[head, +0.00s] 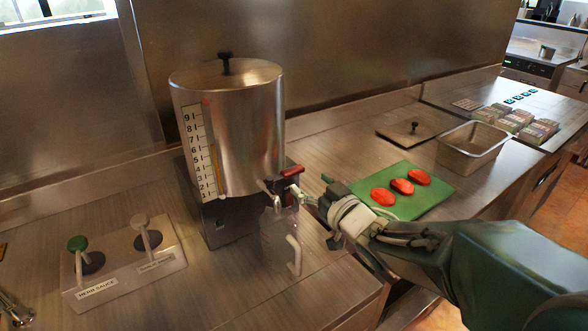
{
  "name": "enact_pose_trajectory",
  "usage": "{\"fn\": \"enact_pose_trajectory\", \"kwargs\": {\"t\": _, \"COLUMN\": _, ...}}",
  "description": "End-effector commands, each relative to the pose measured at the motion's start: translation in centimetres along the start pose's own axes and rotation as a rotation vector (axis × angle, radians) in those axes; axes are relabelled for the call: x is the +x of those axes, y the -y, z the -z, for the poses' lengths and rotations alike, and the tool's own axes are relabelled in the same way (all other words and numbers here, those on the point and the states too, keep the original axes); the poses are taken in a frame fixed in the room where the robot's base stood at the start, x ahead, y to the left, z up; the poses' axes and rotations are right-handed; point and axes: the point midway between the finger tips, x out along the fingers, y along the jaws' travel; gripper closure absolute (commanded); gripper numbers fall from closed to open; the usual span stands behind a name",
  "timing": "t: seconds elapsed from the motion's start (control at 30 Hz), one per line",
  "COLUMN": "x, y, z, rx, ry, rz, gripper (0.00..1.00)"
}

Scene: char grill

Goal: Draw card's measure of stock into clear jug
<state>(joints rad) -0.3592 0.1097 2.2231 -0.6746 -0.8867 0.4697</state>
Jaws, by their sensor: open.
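A steel stock urn (245,125) with a lidded top stands at centre-left. Its front has a scale numbered up to 9 (196,155) and an amber sight tube (215,172); the exact level is too small to read. A tap with a red handle (292,171) sticks out low on its right side. The clear jug (277,240) stands upright below the tap, its pale handle (295,256) facing right. Whether it holds any stock I cannot tell. My gripper (315,193) is open and empty, just right of the tap and above the jug's handle. I cannot identify the card.
A sauce stand with green and white pumps (140,255) is at left. A green board (435,190) with 3 red slices lies right of my gripper. Beyond are a steel pan (472,147), a flat lid (410,136) and several packs (515,118). The counter's front edge is close.

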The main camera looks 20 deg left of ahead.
Motion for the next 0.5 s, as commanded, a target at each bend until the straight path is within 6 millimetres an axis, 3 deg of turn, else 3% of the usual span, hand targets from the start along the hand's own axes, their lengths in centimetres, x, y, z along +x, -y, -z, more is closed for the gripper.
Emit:
{"fn": "enact_pose_trajectory", "kwargs": {"t": 0.23, "x": 4.5, "y": 0.1, "z": -0.1, "rx": -0.001, "ry": 0.002, "rz": 0.001, "gripper": 0.07}}
{"fn": "enact_pose_trajectory", "kwargs": {"t": 0.5, "x": 6.2, "y": 0.0, "z": 0.0, "rx": 0.0, "ry": 0.0, "rz": -0.002, "gripper": 0.07}}
